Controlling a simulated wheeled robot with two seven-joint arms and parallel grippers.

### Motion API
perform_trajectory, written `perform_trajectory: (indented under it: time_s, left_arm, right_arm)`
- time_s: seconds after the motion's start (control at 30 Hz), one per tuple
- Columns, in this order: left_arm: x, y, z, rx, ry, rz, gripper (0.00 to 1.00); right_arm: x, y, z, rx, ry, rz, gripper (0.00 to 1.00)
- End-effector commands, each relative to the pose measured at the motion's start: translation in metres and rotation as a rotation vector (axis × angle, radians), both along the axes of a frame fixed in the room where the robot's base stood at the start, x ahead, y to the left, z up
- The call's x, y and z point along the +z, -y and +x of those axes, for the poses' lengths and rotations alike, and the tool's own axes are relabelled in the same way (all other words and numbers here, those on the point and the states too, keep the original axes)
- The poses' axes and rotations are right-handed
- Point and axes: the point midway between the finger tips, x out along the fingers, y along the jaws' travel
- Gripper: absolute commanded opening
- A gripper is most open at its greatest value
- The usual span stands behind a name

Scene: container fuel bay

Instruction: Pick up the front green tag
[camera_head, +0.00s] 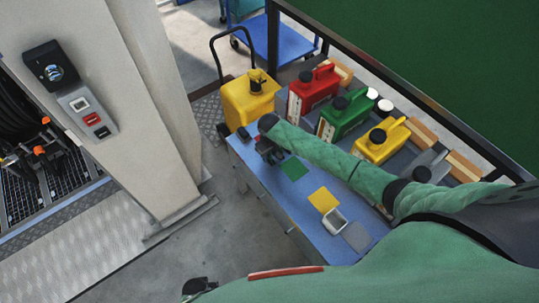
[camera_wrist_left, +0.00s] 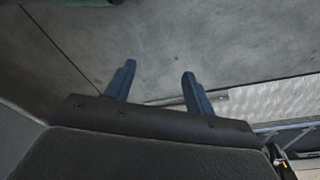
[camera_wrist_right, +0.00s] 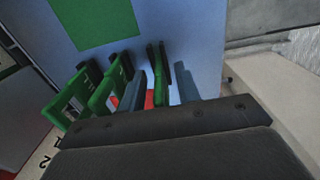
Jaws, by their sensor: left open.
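In the right wrist view, a thin green tag (camera_wrist_right: 164,78), seen nearly edge-on, stands between the fingers of my right gripper (camera_wrist_right: 160,88). The gripper looks open, with a gap visible beside the tag at the right finger. Two more green tags, one farther left (camera_wrist_right: 75,97) and one nearer (camera_wrist_right: 108,88), stand left of the fingers. A red piece (camera_wrist_right: 149,99) shows between the fingers. In the head view, my right gripper (camera_head: 268,150) is over the far left end of the blue table; the tags are too small to tell apart there. My left gripper (camera_wrist_left: 157,88) is open and empty above the floor.
The blue table (camera_head: 320,240) carries a green square (camera_head: 294,168), a yellow square (camera_head: 323,200) and a grey tray (camera_head: 334,222). Yellow (camera_head: 250,98), red (camera_head: 313,90) and green (camera_head: 345,112) canisters stand behind it. A pale pillar (camera_head: 130,110) stands left.

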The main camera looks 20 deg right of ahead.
Motion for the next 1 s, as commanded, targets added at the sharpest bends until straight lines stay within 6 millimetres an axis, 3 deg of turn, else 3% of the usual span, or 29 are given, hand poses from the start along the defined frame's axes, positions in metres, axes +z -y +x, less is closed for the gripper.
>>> perform_trajectory:
  time_s: [0.07, 0.23, 0.73, 0.93, 1.0]
  left_arm:
    - [0.000, 0.000, 0.000, 0.000, 0.000, 0.000, 0.54]
    - [0.000, 0.000, 0.000, 0.001, 0.000, -0.001, 0.54]
    - [0.000, 0.001, 0.000, 0.001, -0.010, 0.000, 0.54]
    - [0.036, 0.010, 0.003, 0.004, -0.020, -0.012, 0.54]
    - [0.045, 0.011, 0.004, 0.005, -0.023, -0.014, 0.54]
  right_arm:
    - [0.000, 0.000, 0.000, 0.000, 0.000, 0.000, 0.33]
    - [0.000, 0.000, 0.000, 0.000, 0.000, 0.000, 0.00]
    - [0.009, 0.000, 0.001, 0.000, 0.001, 0.000, 0.00]
    - [0.041, 0.001, -0.001, 0.001, 0.003, 0.001, 0.00]
    - [0.048, 0.008, -0.018, 0.001, -0.001, 0.000, 0.00]
